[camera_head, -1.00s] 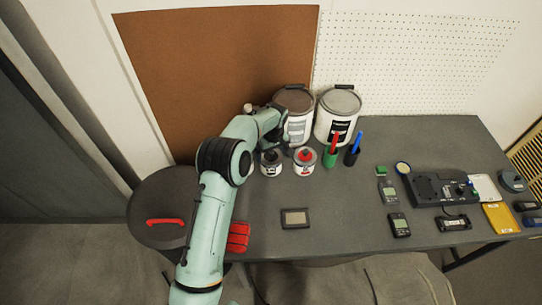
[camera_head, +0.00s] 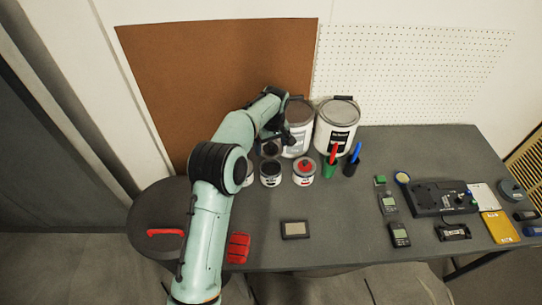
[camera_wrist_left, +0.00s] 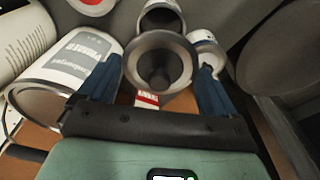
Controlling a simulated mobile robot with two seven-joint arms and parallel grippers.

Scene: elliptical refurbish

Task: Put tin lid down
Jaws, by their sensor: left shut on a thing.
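My left gripper (camera_head: 277,134) is at the back left of the table, in front of the large paint cans. It is shut on a round grey tin lid with a dark knob in its middle (camera_wrist_left: 160,70). In the head view the lid (camera_head: 269,149) is partly covered by the gripper. A small tin with a dark top (camera_head: 270,174) stands just in front of it. Another small tin (camera_head: 249,173) is mostly hidden by my arm. A third small tin has a red knob on top (camera_head: 304,173). In the left wrist view, two small tins (camera_wrist_left: 163,20) (camera_wrist_left: 206,45) show beyond the lid. My right gripper is out of view.
Two large paint cans (camera_head: 336,128) (camera_head: 298,130) stand close behind. Green (camera_head: 329,168) and blue (camera_head: 351,166) holders stand to the right. A small framed pad (camera_head: 295,230) lies in front, with bare table around it. Devices fill the right side.

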